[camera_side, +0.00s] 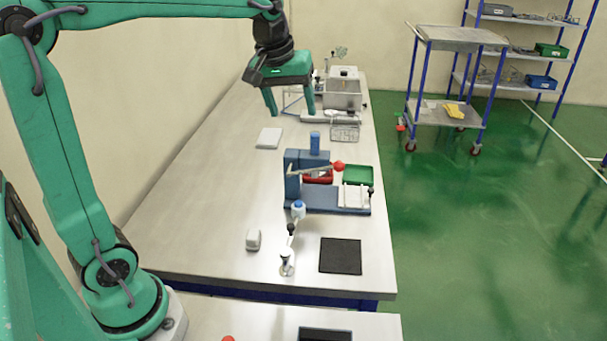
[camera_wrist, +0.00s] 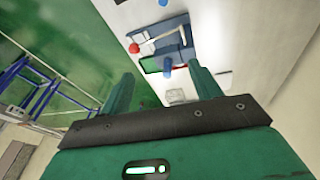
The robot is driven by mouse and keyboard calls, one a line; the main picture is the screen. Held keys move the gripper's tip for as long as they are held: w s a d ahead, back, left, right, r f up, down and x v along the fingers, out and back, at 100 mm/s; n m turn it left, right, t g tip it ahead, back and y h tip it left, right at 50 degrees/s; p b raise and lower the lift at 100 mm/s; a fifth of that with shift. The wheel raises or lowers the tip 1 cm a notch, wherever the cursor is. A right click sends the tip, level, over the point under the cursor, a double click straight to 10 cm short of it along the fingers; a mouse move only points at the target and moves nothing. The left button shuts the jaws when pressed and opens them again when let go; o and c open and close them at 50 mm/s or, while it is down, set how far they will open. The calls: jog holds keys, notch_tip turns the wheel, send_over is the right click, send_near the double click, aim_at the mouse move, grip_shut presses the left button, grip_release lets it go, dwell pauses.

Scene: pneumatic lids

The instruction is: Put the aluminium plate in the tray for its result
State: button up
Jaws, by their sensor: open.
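A pale flat square plate (camera_side: 268,138), which looks like the aluminium plate, lies on the bench left of the press; in the wrist view a pale patch (camera_wrist: 224,79) beside a finger may be it. A red tray (camera_side: 318,176) and a green tray (camera_side: 357,175) sit behind the blue press. They also show in the wrist view, the green one (camera_wrist: 150,65) at left and the red one (camera_wrist: 180,65) partly hidden. My gripper (camera_side: 289,108) is open and empty above the far part of the bench, its fingers spread in the wrist view (camera_wrist: 163,86).
The blue press (camera_side: 325,201) has a red-knobbed lever (camera_side: 338,166) and a white block (camera_side: 354,197). A wire basket (camera_side: 345,131) and a metal box (camera_side: 343,90) stand beyond. A black mat (camera_side: 340,256) lies in front. The bench's left side is mostly clear.

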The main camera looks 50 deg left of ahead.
jog(key=s+d+f+m, duration=0.1)
jog(key=s+f+m, duration=0.1)
jog(key=s, duration=0.4)
jog(key=s+d+f+m+t, duration=0.1)
jog(key=s+d+f+m, duration=0.1)
jog(key=s, duration=0.4)
jog(key=s+d+f+m+t, duration=0.1)
jog(key=s+d+f+m, duration=0.1)
jog(key=s, duration=0.4)
jog(key=shift+s+f+m, duration=0.2)
jog(key=shift+s+m, duration=0.05)
jog(key=shift+m, duration=0.55)
